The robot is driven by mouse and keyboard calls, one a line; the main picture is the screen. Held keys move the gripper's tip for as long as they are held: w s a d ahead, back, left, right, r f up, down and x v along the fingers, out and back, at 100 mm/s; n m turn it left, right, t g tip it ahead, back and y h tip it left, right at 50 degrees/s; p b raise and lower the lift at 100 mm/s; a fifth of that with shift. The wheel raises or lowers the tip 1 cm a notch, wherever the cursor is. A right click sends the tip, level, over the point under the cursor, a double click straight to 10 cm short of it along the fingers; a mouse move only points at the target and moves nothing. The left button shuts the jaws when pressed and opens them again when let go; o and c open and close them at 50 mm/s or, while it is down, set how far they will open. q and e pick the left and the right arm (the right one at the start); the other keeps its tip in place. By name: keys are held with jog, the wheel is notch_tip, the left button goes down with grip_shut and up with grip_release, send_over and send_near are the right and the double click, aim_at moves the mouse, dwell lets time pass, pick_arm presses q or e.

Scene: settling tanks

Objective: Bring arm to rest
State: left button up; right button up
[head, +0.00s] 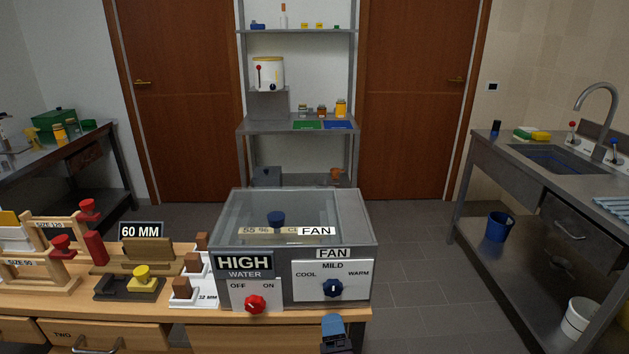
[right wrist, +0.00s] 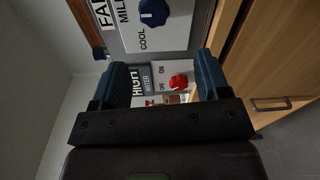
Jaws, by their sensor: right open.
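My right gripper (head: 333,325) shows at the bottom of the head view, in front of the bench edge and below the blue knob. In the right wrist view my right gripper (right wrist: 163,75) has its two blue fingers wide apart with nothing held between them. Past the fingers are the red OFF/ON knob (right wrist: 178,81) and the blue COOL/MILD/WARM knob (right wrist: 153,12), both apart from the fingers. In the head view the red knob (head: 255,304) and blue knob (head: 333,288) sit on the front of a clear-topped tank (head: 365,230). My left gripper is out of view.
The wooden bench (head: 205,315) holds racks with red stoppers, a yellow-knobbed block (head: 141,279) and brown blocks left of the tank. A metal shelf (head: 275,125) stands behind. A sink counter (head: 510,155) stands right. The floor (head: 415,270) between the tank and sink counter is clear.

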jog(key=s+d+f+m+g, duration=0.2)
jog(key=s+d+f+m, duration=0.3)
jog(key=s+d+m, duration=0.1)
jog(key=s+d+f+m+g+h, duration=0.1)
jog(key=s+d+f+m+g, duration=0.1)
jog(key=s+d+f+m, duration=0.3)
jog(key=s+d+f+m+g, duration=0.2)
jog(key=s+d+f+m, duration=0.3)
jog(key=d, duration=0.7)
jog(key=s+m, duration=0.2)
jog(key=m, duration=0.1)
jog(key=shift+d+f+m, duration=0.25)
jog(key=shift+f+m, duration=0.05)
jog(key=shift+f, duration=0.05)
